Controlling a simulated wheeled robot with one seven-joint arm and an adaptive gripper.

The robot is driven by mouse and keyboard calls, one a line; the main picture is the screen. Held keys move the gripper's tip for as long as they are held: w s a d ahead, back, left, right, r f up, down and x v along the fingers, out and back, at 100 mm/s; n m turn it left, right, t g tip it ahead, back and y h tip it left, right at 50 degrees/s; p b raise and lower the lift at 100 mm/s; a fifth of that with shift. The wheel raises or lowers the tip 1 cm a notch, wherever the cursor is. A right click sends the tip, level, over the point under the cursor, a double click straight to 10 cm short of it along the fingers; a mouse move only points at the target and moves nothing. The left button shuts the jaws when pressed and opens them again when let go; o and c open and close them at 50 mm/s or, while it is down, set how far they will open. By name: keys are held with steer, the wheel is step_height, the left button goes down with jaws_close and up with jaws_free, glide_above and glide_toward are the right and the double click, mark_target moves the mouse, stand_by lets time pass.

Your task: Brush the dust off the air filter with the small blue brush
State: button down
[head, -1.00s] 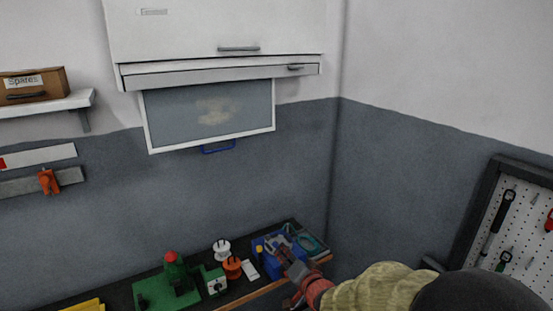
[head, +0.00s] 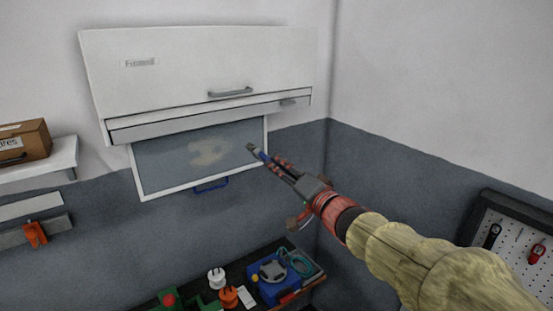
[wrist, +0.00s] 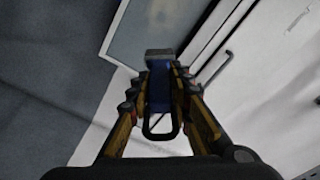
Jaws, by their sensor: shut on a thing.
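The air filter (head: 165,165) is a grey panel in a white frame, hanging below the white wall cabinet. A beige dust patch (head: 208,151) lies on its upper right part. A blue handle (head: 211,185) is at its lower edge. My gripper (head: 271,160) is shut on the small blue brush (head: 259,154), whose grey head points up and left toward the filter's right edge. The brush looks apart from the dust patch; its depth from the filter is hard to tell. In the wrist view the brush (wrist: 159,88) sits between both fingers, with the filter (wrist: 150,32) beyond it.
The white cabinet (head: 175,75) with a grey handle is above the filter. Below, a workbench holds a blue tray (head: 285,285) and orange and white parts (head: 228,297). A pegboard (head: 520,245) with tools is at right. The space below the filter is clear.

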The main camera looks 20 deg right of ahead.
mark_target(258, 159)
steer(key=shift+b+x, duration=1.2)
steer(key=shift+x, duration=1.65)
steer(key=shift+a+p+x, duration=0.2)
steer(key=shift+p+x, duration=0.2)
steer(key=shift+x, duration=2.15)
steer(key=shift+x, duration=0.9)
steer(key=shift+a, duration=0.15)
steer(key=shift+s+a, duration=0.3)
steer(key=shift+a, duration=0.35)
steer(key=shift+s+a, duration=0.25)
steer(key=shift+a, duration=0.45)
steer(key=shift+s+a+b, duration=0.2)
steer(key=shift+a+b, duration=0.25)
steer(key=shift+a, duration=0.3)
steer(key=shift+s+a+b, duration=0.15)
steer(key=shift+a+b, duration=0.3)
steer(key=shift+a, duration=0.3)
steer(key=shift+a, duration=0.15)
